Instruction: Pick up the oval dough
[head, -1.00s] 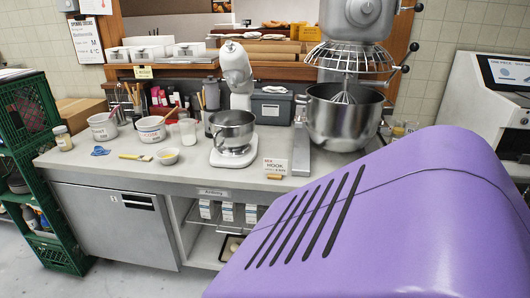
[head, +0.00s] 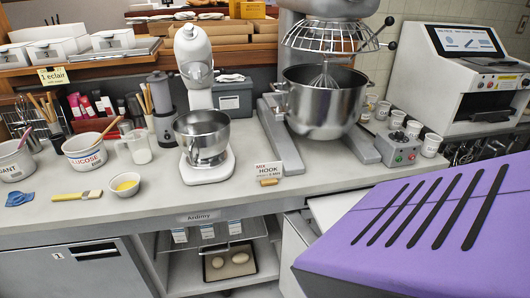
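Two pale pieces of dough lie on a dark tray (head: 247,267) on the low shelf under the counter. The right piece (head: 240,258) looks longer and more oval. The left piece (head: 217,262) looks smaller and rounder, but both are small in the head view, so their exact shapes are hard to tell. Neither of my grippers is in view.
The counter (head: 150,205) overhangs the shelf. A cabinet (head: 75,270) closes the left side.

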